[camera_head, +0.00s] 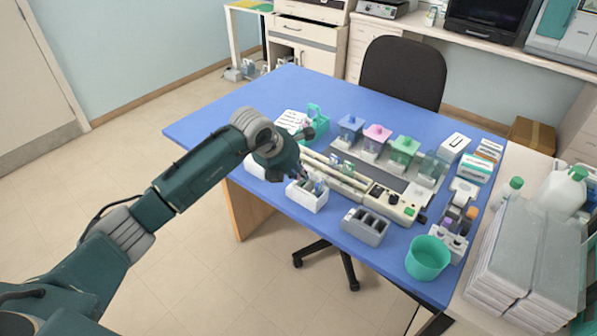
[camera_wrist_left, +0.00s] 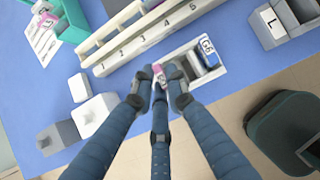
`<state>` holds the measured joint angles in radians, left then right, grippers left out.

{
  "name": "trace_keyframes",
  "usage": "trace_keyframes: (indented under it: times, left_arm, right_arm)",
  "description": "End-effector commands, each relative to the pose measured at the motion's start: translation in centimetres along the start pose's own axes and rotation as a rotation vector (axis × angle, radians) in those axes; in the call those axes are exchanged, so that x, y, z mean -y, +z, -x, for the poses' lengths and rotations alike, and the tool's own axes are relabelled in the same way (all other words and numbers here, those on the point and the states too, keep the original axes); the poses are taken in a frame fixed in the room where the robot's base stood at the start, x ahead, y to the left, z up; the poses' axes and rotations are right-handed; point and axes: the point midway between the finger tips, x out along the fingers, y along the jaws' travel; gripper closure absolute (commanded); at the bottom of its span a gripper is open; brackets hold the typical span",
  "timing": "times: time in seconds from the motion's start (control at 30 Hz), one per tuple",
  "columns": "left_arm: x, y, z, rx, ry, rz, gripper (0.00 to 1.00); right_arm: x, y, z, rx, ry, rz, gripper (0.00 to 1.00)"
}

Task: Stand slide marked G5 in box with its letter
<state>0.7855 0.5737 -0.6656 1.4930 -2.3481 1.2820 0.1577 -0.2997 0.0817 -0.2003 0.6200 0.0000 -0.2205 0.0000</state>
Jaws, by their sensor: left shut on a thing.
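My left gripper (camera_head: 300,172) is low over the near edge of the blue table, beside the white box (camera_head: 307,197). In the left wrist view my left gripper (camera_wrist_left: 158,86) is shut on a slide (camera_wrist_left: 159,71) with a pinkish label end; its marking is too small to read surely. The white box (camera_wrist_left: 222,72) is just right of the fingertips. A slide with a white label (camera_wrist_left: 207,47), seeming to read G6, stands in it. The box's letter is not readable. A grey slotted box (camera_wrist_left: 268,22) marked L is further right; it also shows in the head view (camera_head: 366,228).
A long white rack (camera_wrist_left: 120,48) with numbered positions lies behind the white box. Lidded staining jars (camera_head: 376,140) stand further back. A green cup (camera_head: 427,258) is at the near right. White blocks (camera_wrist_left: 92,113) stand left of the gripper.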

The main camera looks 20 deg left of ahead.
Motion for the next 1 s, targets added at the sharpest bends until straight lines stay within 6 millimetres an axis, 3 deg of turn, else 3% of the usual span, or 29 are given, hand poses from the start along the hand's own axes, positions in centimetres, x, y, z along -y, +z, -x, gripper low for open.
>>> trace_keyframes:
  times: [0.37,0.4,0.5,0.83,1.0]
  left_arm:
    - [0.0,-0.2,-0.4,0.001,0.000,0.000,1.00]
    - [0.0,-0.2,-0.3,0.001,0.000,0.000,0.81]
    - [0.0,-0.2,-0.3,0.000,0.000,0.000,0.65]
    - [0.0,-0.2,-0.1,0.000,0.000,0.000,0.65]
    - [-0.1,-0.1,2.2,0.004,0.003,-0.003,0.65]
  right_arm:
    - [0.0,0.1,-0.5,0.001,0.000,-0.001,0.65]
    - [0.0,0.1,-0.5,0.001,0.000,-0.001,0.65]
    - [0.1,0.1,-0.5,0.001,-0.001,-0.001,0.65]
    - [0.3,0.1,-0.5,0.001,-0.003,-0.001,0.65]
    - [0.2,0.1,-0.5,0.000,-0.002,-0.001,0.65]
